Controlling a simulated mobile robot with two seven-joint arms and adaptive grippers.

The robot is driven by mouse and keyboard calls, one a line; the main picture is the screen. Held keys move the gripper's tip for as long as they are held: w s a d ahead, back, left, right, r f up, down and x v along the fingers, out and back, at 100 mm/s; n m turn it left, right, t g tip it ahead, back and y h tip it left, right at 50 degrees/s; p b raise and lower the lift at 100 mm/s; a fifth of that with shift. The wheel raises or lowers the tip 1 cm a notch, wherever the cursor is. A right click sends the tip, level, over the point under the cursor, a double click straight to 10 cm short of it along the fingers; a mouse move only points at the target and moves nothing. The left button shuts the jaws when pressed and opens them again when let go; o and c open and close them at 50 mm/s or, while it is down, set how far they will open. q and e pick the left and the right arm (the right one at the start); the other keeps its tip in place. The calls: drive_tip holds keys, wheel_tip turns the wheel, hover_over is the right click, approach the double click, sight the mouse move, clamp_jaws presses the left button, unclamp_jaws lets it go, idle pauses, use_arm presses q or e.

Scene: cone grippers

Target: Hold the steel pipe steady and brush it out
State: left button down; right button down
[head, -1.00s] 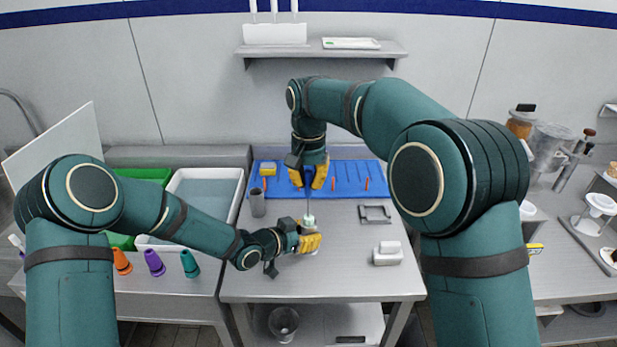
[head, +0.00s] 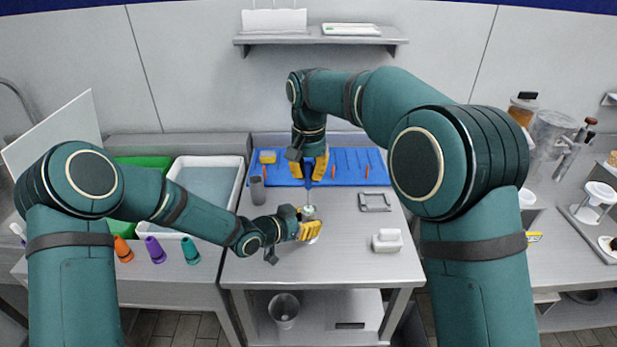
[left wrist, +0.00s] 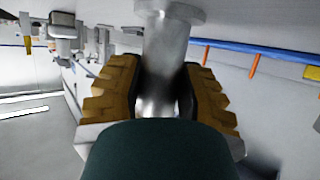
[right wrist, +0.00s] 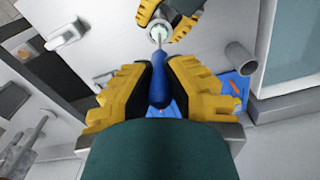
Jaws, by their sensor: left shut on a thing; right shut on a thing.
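My left gripper (head: 311,230) is shut on the steel pipe (head: 308,213) and holds it upright over the table. The pipe's shiny wall (left wrist: 165,60) stands between the fingers in the left wrist view. My right gripper (head: 314,170) is above it, shut on the blue handle of the brush (right wrist: 157,85). The brush's thin metal shaft points down to the pipe's open top (right wrist: 160,32) in the right wrist view. Something pale green shows in that opening; how deep the brush tip sits cannot be told.
A grey cylinder (head: 257,191) stands left on the table (head: 350,262). A blue mat (head: 345,160) with orange pegs lies at the back. A grey frame (head: 375,202) and a white block (head: 387,241) are at the right. Coloured cones (head: 155,250) stand left, beside a white basin (head: 205,180).

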drive_tip(key=shift+r, duration=1.15)
drive_tip(key=shift+f, duration=2.5)
drive_tip(key=shift+r, duration=2.55)
drive_tip(key=shift+r, duration=3.75)
use_arm(q)
drive_tip(key=shift+c, duration=1.2)
unclamp_jaws()
